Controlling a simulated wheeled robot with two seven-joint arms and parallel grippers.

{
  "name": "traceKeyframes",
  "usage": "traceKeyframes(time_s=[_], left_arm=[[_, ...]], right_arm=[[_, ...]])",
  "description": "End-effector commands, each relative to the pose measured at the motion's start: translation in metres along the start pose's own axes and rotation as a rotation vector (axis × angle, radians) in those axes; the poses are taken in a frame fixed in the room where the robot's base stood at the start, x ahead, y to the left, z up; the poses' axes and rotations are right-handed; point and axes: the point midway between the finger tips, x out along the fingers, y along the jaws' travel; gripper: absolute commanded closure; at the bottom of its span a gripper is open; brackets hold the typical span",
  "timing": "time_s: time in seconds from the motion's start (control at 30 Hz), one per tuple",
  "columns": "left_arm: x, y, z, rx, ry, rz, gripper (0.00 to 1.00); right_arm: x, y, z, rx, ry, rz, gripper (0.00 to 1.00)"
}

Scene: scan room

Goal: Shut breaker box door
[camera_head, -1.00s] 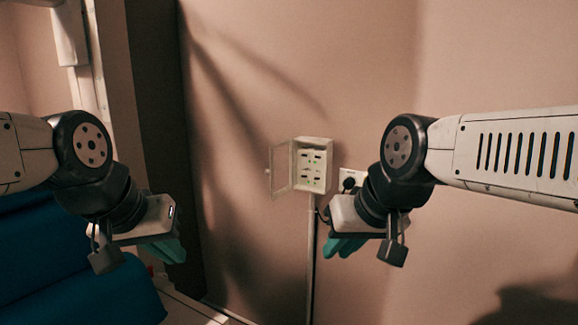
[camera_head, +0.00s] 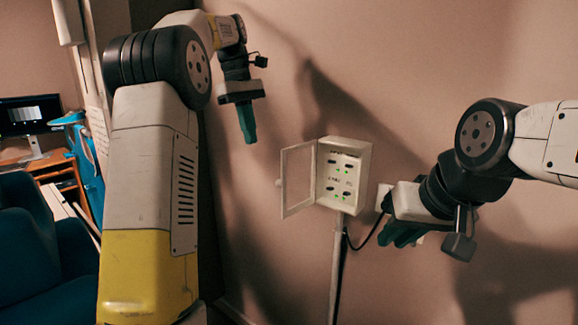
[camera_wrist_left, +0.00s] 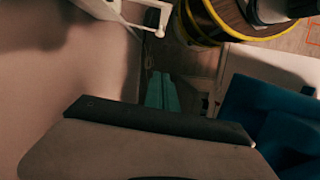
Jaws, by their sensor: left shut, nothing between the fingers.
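The white breaker box (camera_head: 358,172) is on the wall on top of a conduit. Its framed, see-through door (camera_head: 298,180) stands open, swung out to the left, with a small knob at its left edge. Switches and green lights show inside. My left gripper (camera_head: 248,136) is shut and empty, fingers pointing down, above and left of the door and apart from it. In the left wrist view the shut teal fingers (camera_wrist_left: 162,92) show, with part of the door (camera_wrist_left: 146,12) and its knob at the top. My right gripper (camera_head: 400,236) is right of and below the box.
A wall socket (camera_head: 384,196) with a black cable sits right of the box, partly behind my right gripper. A blue chair (camera_head: 28,245), a desk (camera_head: 55,165) and a monitor (camera_head: 30,115) stand at the left. The wall above the box is clear.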

Motion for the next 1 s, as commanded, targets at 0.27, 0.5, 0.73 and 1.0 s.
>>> traceKeyframes(time_s=[0.27, 0.5, 0.73, 1.0], left_arm=[[0.01, 0.005, -0.004, -0.035, -0.013, -0.022, 1.0], [0.051, 0.004, -0.003, -0.033, -0.015, -0.024, 1.0], [0.1, 0.003, -0.002, -0.032, -0.014, -0.023, 1.0], [0.107, 0.005, 0.03, -0.03, -0.011, -0.02, 1.0]], right_arm=[[0.0, 0.0, 0.0, 0.0, 0.0, 0.0, 0.83], [0.0, 0.0, 0.0, 0.0, 0.0, 0.0, 0.83], [0.0, 0.0, 0.0, 0.0, 0.0, 0.0, 0.83], [0.0, 0.0, 0.0, 0.0, 0.0, 0.0, 0.83]])
